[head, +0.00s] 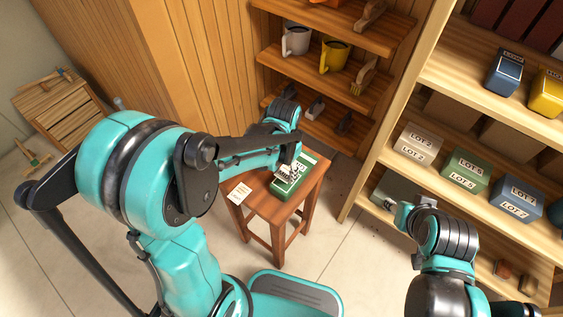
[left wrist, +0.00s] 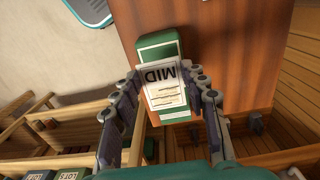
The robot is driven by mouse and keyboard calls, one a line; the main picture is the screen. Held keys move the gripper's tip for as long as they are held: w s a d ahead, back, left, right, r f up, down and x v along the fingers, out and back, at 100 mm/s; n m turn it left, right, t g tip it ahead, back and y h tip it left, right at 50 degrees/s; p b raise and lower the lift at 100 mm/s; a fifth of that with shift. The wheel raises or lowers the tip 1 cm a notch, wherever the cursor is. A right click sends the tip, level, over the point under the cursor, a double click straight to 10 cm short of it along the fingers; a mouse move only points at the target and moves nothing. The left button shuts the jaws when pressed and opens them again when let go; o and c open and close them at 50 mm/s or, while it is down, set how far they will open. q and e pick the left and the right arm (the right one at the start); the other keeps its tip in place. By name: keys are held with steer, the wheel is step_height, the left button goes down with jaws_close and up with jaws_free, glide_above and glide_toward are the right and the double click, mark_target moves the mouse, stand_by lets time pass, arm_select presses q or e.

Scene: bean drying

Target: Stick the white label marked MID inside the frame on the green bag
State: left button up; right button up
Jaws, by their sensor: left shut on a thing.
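The green bag (head: 309,161) lies on a small wooden stool, and its green end (left wrist: 156,48) shows in the left wrist view. The white label marked MID (left wrist: 165,85) is over the bag, its letters upside down in the left wrist view. My left gripper (head: 287,172) is above the bag and shut on the label, which sits between its fingers (left wrist: 167,92). The label covers much of the bag's face. I cannot tell whether the label touches the bag.
The wooden stool (head: 265,206) has a white printed card (head: 239,194) near its left edge. Wall shelves (head: 345,85) with mugs and brushes stand behind. A rack (head: 455,135) with several lot boxes is at right. Open floor lies left of the stool.

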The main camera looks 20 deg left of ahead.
mark_target(283, 175)
stand_by(0.3)
arm_select(q)
steer(key=shift+f+b, duration=1.7)
steer(key=shift+f, duration=0.2)
steer(key=shift+f+b, duration=0.45)
steer(key=shift+f, duration=0.1)
steer(key=o, duration=0.9)
steer(key=shift+r, duration=0.1)
step_height(283, 175, up, 12)
steer(key=shift+a+f, duration=0.1)
